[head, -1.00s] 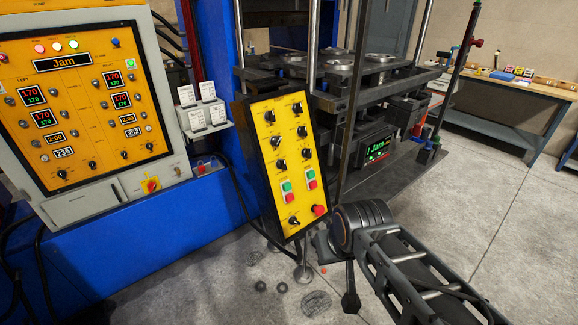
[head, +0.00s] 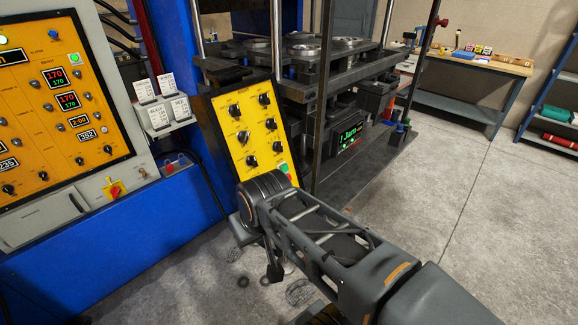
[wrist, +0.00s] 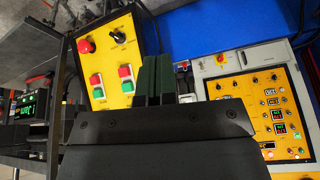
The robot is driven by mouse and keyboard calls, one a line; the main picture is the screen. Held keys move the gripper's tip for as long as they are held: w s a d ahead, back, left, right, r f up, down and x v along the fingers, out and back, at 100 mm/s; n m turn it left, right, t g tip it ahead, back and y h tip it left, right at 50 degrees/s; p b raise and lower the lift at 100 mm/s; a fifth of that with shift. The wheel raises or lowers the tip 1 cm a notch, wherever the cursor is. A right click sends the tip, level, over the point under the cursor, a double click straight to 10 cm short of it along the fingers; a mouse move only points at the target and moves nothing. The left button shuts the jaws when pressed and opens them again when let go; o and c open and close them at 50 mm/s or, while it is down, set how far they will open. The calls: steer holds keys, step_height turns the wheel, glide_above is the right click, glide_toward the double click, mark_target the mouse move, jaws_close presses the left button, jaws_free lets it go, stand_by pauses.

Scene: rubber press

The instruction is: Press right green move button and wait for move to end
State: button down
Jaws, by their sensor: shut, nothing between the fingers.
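The yellow control box (head: 243,125) stands tilted before the press, with several black knobs. In the head view my arm covers its lower part; the right green button (head: 283,168) and a red one below it peek out beside the arm. In the wrist view the box appears turned upside down at upper left, with two green-red button pairs. The right pair's green button (wrist: 99,92) lies left there, and the left pair's green button (wrist: 128,87) is nearer my fingers. My gripper (wrist: 156,61) is shut and empty, to the right of both pairs. I cannot tell its gap to the box.
The press (head: 310,60) stands behind the box, with a lit green display (head: 350,137). A large yellow control panel (head: 62,100) is at left. A workbench (head: 470,65) stands at back right. Grey floor at right is clear.

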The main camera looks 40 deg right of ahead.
steer(key=w+d+r+m+t, duration=0.1)
steer(key=w+d+r+m, duration=0.1)
steer(key=d+m, duration=0.3)
steer(key=w+d+r+m+t+b, duration=0.1)
steer(key=d+m, duration=0.4)
steer(key=d, duration=0.6)
steer(key=w+d+r+m+y+b, duration=0.1)
steer(key=w+d+r+m, duration=0.2)
steer(key=w+d+m, duration=0.2)
steer(key=d, duration=0.3)
steer(key=shift+d+m+t, duration=0.15)
steer(key=shift+m+t, duration=0.15)
steer(key=shift+t, duration=0.1)
steer(key=shift+w, duration=0.1)
glide_toward(286, 170)
step_height(286, 170, down, 4)
steer(key=shift+w+a+f+p, duration=0.1)
steer(key=shift+w+f+p, duration=0.2)
steer(key=shift+w, duration=0.4)
steer(key=shift+w+a+f+p, duration=0.1)
steer(key=shift+w+f+p, duration=0.1)
steer(key=shift+w+p, duration=0.35)
steer(key=shift+w+a+f+p, duration=0.1)
steer(key=shift+w+f+p, duration=0.15)
steer(key=shift+w, duration=0.55)
